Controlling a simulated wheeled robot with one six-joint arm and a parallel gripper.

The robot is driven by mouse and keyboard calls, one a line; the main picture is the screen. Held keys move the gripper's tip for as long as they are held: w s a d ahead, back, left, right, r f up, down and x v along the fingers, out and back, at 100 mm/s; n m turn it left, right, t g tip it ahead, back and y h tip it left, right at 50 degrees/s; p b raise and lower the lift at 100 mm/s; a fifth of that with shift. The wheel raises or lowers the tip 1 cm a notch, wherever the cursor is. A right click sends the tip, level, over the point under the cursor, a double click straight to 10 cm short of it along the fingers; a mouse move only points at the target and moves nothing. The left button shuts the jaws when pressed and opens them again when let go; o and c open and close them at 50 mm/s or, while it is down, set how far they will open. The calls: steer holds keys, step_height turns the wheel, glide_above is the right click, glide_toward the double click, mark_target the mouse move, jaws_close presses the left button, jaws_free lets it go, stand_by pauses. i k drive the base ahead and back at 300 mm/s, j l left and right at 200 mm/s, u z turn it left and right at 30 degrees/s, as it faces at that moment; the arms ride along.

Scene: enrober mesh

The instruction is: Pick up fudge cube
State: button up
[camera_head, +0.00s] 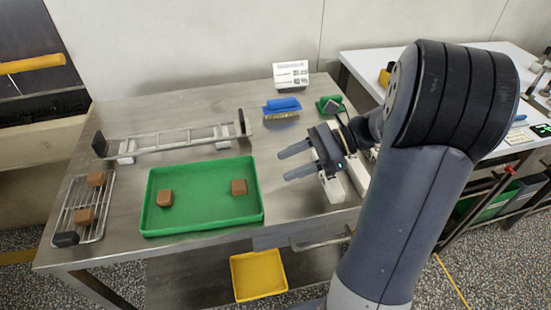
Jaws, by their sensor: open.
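Two brown fudge cubes lie apart in the green tray: one at the left (165,198) and one at the upper right (239,187). Two more brown cubes sit on the wire rack at the table's left, one at the back (96,179) and one nearer the front (85,216). My gripper (281,164) is open and empty. Its fingers point left, to the right of the green tray and apart from all the cubes.
The green tray (205,220) has a low rim. The wire rack (67,212) has a dark block at its front corner. A metal rail frame (180,139) lies behind the tray. A blue brush (282,107) and a small white sign (291,74) stand at the back. A yellow bin (258,275) is below the table.

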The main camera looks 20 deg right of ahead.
mark_target(95, 178)
steer(key=u, duration=1.35)
steer(key=i+j+z, duration=0.2)
steer(key=i+j, duration=0.2)
